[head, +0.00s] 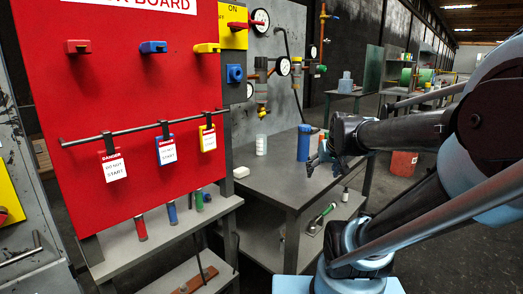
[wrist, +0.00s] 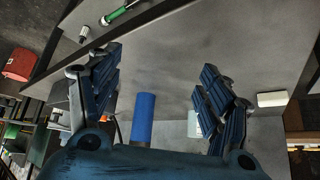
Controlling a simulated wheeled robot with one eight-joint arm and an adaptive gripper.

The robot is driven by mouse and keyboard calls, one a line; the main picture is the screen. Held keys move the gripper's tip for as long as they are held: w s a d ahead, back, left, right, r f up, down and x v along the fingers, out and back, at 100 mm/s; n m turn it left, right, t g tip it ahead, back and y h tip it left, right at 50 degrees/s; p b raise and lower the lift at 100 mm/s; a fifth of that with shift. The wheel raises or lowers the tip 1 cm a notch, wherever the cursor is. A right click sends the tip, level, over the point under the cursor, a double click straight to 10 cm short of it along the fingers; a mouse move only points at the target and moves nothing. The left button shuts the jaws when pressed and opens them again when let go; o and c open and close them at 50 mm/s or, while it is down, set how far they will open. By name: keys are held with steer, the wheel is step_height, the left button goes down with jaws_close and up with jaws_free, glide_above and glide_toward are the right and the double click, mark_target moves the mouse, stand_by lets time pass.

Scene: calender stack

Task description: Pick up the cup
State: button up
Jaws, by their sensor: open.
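A small whitish cup (head: 261,145) stands upright on the grey table in the head view, left of a blue cylinder (head: 304,143). In the wrist view the cup (wrist: 193,124) is partly hidden behind the right finger, and the blue cylinder (wrist: 143,118) shows between the fingers. My gripper (head: 322,164) is above the table, right of the cup and apart from it. In the wrist view my gripper (wrist: 160,75) is open, with nothing between the fingertips.
The grey table (head: 285,183) has a white block (head: 241,172) at its left edge. A green-handled tool (head: 321,216) lies on the lower shelf. A red lockout board (head: 120,100) stands at left. Gauges and pipes (head: 262,80) rise behind the table. The table's middle is clear.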

steer(key=w+a+r+n+t+y, duration=0.25)
steer(key=w+a, duration=0.35)
steer(key=w, duration=0.4)
steer(key=n+t+y, duration=0.1)
steer(key=n+y, duration=0.3)
steer(key=y, duration=0.1)
glide_toward(264, 146)
steer(key=x, duration=0.8)
steer(key=shift+a, duration=0.15)
steer(key=shift+w+d+x, duration=0.1)
steer(key=shift+x, duration=1.15)
steer(key=shift+w+d+x, duration=0.1)
steer(key=shift+x, duration=1.2)
steer(key=c, duration=1.4)
steer(key=shift+o, duration=0.2)
steer(key=shift+r, duration=0.2)
